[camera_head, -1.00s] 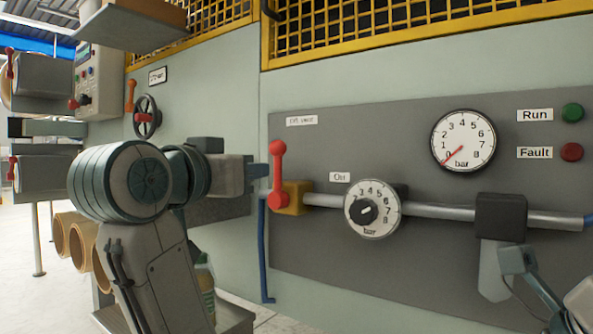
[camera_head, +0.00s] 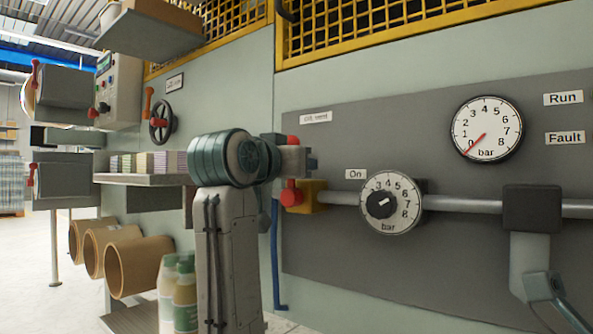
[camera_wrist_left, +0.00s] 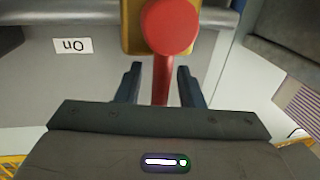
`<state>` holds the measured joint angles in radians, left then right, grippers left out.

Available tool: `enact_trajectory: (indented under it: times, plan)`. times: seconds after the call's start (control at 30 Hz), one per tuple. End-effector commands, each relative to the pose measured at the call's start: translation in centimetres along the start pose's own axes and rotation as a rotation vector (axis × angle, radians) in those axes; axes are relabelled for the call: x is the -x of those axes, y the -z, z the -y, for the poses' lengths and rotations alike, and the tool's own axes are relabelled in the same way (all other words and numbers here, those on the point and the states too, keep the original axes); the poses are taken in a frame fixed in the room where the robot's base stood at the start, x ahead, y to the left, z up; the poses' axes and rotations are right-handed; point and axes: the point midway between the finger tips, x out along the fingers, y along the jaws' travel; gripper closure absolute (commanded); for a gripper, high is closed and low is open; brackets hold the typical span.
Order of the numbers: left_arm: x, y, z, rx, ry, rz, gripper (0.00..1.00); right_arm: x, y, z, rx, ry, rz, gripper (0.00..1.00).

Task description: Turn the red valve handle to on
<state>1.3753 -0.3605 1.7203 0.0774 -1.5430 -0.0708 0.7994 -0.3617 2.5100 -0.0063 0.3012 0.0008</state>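The red valve handle (camera_head: 291,195) sits on a yellow valve body (camera_head: 314,192) at the left end of the panel pipe. It stands upright, its middle hidden behind my left gripper (camera_head: 312,163) in the head view. In the left wrist view the red lever (camera_wrist_left: 160,88) runs between the two dark fingers of my left gripper (camera_wrist_left: 159,84). The fingers are open, with a gap on each side of the lever. The "On" label (camera_head: 355,174) is right of the valve; it also shows upside down in the wrist view (camera_wrist_left: 73,46).
A regulator dial (camera_head: 391,203) with a black knob sits on the pipe (camera_head: 460,203) right of the valve. A pressure gauge (camera_head: 487,128) is above, needle at 0. A blue hose (camera_head: 276,260) hangs below the valve. A black handwheel (camera_head: 161,122) is at left.

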Motion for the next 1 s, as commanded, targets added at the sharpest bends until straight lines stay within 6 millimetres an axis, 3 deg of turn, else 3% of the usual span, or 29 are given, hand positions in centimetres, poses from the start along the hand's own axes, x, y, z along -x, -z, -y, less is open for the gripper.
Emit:
enact_trajectory:
  times: [0.23,0.43,0.77,1.0]
  plan:
    - [-0.08,0.05,0.01,0.0,0.0,0.0,0.66,0.0,0.0,-0.01,0.0,-0.001,0.0,0.64]
    - [-0.07,0.04,0.01,0.0,0.0,0.0,1.0,0.01,0.0,-0.01,0.0,-0.001,0.0,0.64]
    - [-0.05,0.05,-0.09,-0.014,0.0,-0.003,1.0,-0.07,-0.04,0.01,0.0,-0.001,0.0,0.64]
    - [0.04,0.07,-0.74,-0.117,-0.001,-0.024,1.0,-0.34,-0.19,0.1,0.0,0.0,0.0,0.64]
